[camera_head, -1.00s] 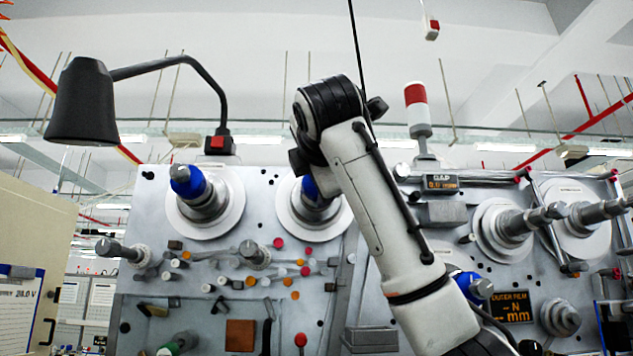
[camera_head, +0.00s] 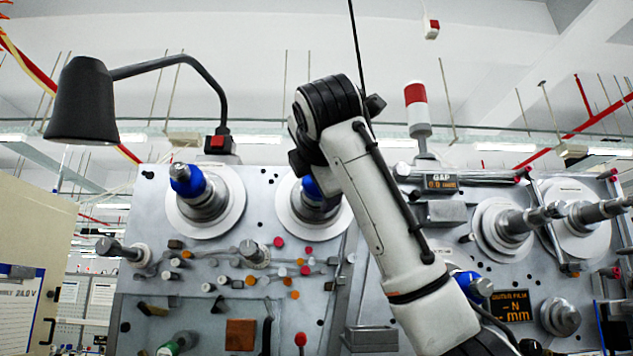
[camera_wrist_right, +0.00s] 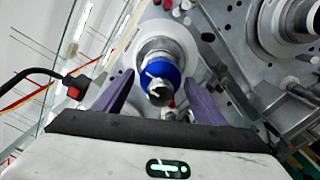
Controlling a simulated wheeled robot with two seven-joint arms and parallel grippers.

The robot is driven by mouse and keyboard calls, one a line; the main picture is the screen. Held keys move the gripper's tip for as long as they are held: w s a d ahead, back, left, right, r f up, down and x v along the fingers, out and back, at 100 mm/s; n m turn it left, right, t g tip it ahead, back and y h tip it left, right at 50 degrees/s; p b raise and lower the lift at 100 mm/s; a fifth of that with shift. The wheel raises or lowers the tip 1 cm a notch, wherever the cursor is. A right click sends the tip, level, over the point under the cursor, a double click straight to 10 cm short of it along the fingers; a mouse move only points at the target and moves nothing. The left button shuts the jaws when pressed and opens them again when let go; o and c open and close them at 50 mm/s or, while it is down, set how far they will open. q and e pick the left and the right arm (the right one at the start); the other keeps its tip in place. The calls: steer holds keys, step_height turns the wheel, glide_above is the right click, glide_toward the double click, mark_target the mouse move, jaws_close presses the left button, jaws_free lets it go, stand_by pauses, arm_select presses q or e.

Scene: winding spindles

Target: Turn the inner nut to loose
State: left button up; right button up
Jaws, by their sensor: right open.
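In the head view, two spindles with blue nuts stand on pale round discs on the machine's left panel. The left blue nut (camera_head: 187,182) is in clear view. The other blue nut (camera_head: 312,189) is partly hidden behind my right arm. In the right wrist view, a blue nut (camera_wrist_right: 160,73) with a metal shaft end (camera_wrist_right: 159,92) sits in front of a white disc. My right gripper (camera_wrist_right: 158,76) is open, its two purple fingers on either side of the blue nut with gaps visible. Whether they reach its depth is unclear. My left gripper is not in view.
A black lamp (camera_head: 84,100) hangs at the upper left. Small knobs and levers (camera_head: 254,254) crowd the panel below the spindles. More spindles (camera_head: 515,225) stand at the right, below a red-and-white signal light (camera_head: 417,108).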

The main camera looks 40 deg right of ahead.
steer(key=shift+s, duration=0.1)
steer(key=b+v, duration=0.3)
steer(key=v, duration=0.7)
steer(key=shift+a, duration=0.1)
